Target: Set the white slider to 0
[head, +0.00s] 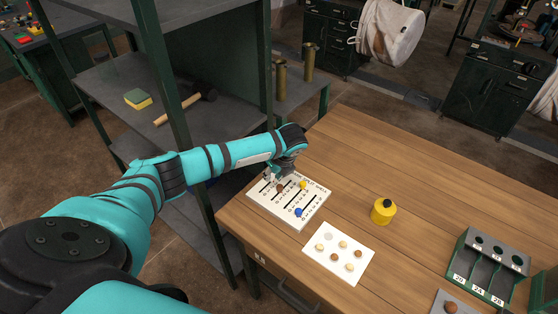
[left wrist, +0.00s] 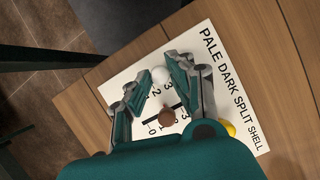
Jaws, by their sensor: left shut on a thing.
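A white slider board (head: 312,205) lies at the near left corner of the wooden table, with printed scales and coloured knobs. My left gripper (head: 280,172) is down over its far left part. In the left wrist view the white slider (left wrist: 160,75) is between the fingertips of my left gripper (left wrist: 159,84), which is shut on it. Digits 2 and 3 show close to the knob; its exact setting is unclear. A brown knob (head: 280,188), a yellow knob (head: 303,185) and a blue knob (head: 298,212) are on the other tracks. My right gripper is not in view.
A white card (head: 330,264) with several round pieces lies nearer the table edge. A yellow container (head: 383,211) and a compartment rack (head: 488,268) stand to the right. A dark shelf (head: 115,85) with a sponge (head: 138,98) and hammer (head: 185,104) stands left.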

